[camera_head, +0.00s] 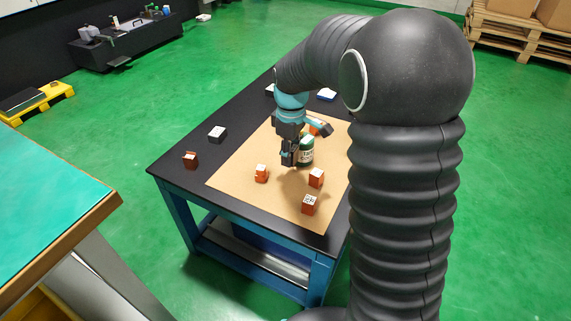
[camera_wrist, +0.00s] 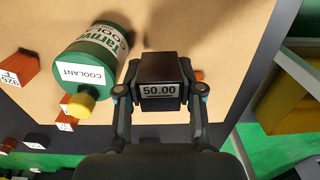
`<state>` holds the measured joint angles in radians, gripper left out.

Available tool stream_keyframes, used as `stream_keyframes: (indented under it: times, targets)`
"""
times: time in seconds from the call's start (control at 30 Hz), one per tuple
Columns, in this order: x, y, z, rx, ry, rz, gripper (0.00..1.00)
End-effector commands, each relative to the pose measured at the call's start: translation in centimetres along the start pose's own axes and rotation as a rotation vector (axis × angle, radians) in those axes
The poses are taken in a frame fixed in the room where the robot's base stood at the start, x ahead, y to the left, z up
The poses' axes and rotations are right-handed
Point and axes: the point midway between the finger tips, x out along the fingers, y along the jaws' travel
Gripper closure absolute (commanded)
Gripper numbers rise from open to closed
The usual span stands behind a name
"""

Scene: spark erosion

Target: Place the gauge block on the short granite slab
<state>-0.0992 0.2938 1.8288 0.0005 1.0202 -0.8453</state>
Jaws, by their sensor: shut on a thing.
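The gauge block (camera_wrist: 160,75) is a dark block with a white label reading 50.00, seen in the wrist view. My gripper (camera_wrist: 161,91) is shut on it, with one finger on each side. In the head view my gripper (camera_head: 289,157) is over the tan mat, beside the green coolant bottle; the block is hard to tell from the dark fingers there. I cannot tell for sure which thing is the short granite slab. A grey block with a pale top (camera_head: 217,134) sits on the black table left of the mat.
The coolant bottle (camera_wrist: 92,60) is close to the held block. Several orange-brown blocks stand about, including one at the mat's front (camera_head: 309,204) and one on the table's left (camera_head: 190,160). A blue-and-white item (camera_head: 326,95) lies at the back. The mat's left part (camera_head: 235,165) is clear.

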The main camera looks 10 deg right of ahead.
Motion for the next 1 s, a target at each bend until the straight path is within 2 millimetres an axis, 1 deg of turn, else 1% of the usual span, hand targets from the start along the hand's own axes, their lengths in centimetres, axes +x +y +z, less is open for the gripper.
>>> stream_keyframes:
  times: [0.03,0.1,0.27,0.37,0.5,0.57,0.97,1.0]
  targets:
    - [0.2,-0.1,-0.6,-0.001,0.001,0.001,1.0]
    - [0.5,-0.1,-1.0,0.0,0.001,0.001,1.0]
    - [1.1,-0.1,-1.3,0.002,0.001,0.001,1.0]
    - [2.1,-0.1,-1.2,0.002,0.0,0.0,1.0]
    - [4.1,-0.1,-1.2,0.002,-0.001,-0.001,1.0]
    - [4.5,-0.1,-1.2,0.002,0.0,0.001,1.0]
    - [5.1,-0.1,-1.2,0.002,0.001,0.001,1.0]
    - [5.1,-0.1,-1.2,0.002,0.0,0.001,0.58]
